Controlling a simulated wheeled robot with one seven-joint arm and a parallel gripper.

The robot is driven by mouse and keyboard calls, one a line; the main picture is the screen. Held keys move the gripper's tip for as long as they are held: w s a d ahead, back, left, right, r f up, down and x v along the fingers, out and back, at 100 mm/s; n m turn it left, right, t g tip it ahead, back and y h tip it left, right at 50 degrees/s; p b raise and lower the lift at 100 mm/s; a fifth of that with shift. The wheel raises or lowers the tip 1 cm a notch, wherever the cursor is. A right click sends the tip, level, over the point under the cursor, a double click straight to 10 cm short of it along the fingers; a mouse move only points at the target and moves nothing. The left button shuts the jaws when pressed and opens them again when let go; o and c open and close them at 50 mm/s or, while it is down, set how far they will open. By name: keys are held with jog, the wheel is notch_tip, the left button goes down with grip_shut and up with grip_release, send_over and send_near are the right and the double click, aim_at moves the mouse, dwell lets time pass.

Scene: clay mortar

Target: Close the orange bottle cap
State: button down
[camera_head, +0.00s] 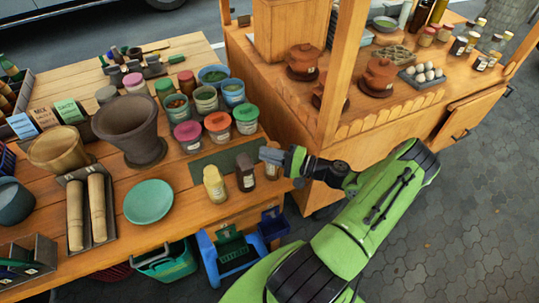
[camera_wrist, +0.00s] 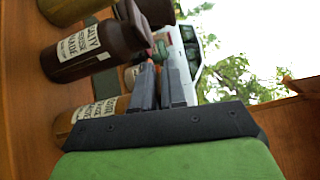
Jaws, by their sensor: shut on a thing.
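The orange-brown bottle (camera_head: 272,170) stands at the table's right edge, partly covered by my gripper. In the wrist view its labelled body (camera_wrist: 88,113) lies left of the fingers, and its top is hidden behind my gripper. My gripper (camera_head: 266,155) is at the top of this bottle, its fingers close together and shut at the cap. The fingers also show in the wrist view (camera_wrist: 160,82). The cap itself and how it sits are hidden. A dark brown bottle (camera_head: 245,173) stands just left of it, with its label in the wrist view (camera_wrist: 90,50).
A yellow bottle (camera_head: 214,185) stands left of the dark one. Several jars with coloured lids (camera_head: 217,124) stand behind. A grey mortar (camera_head: 130,122) and green plate (camera_head: 148,201) are farther left. A wooden counter (camera_head: 335,140) rises close to my arm's right.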

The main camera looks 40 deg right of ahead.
jog(key=shift+f+n+b, duration=0.45)
jog(key=shift+n+b, duration=0.1)
jog(key=shift+n, duration=0.15)
jog(key=c, duration=1.3)
grip_release()
jog(key=shift+o, duration=0.2)
